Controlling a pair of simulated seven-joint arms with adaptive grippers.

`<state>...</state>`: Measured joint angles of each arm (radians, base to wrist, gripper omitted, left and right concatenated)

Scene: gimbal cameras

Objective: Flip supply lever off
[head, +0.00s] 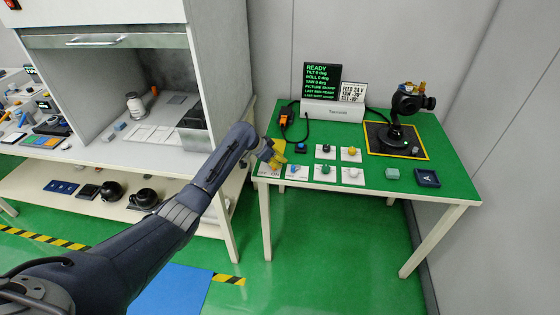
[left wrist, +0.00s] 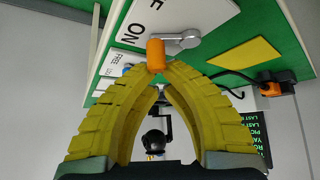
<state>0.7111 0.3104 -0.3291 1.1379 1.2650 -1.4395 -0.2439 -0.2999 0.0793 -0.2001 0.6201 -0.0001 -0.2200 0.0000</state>
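My left gripper (head: 277,160) is at the near left corner of the green table in the head view. Its yellow fingers come together at the tips (left wrist: 161,76) in the left wrist view, with nothing seen between them. The supply lever has an orange handle (left wrist: 155,53) and a grey arm on a pivot (left wrist: 187,37). The handle lies right at my fingertips; I cannot tell whether they touch. The lever sits on a white plate (left wrist: 143,18) with ON legible and part of another word cut off. In the head view the lever is hidden by the gripper. My right gripper is not in view.
The green table (head: 448,160) holds several small knob plates, a white console (head: 333,111) with a screen, and a black gimbal camera (head: 397,125) on a yellow-edged mat. A yellow patch (left wrist: 245,52) and an orange-and-black device (left wrist: 285,85) lie near the lever. A hooded bench stands left.

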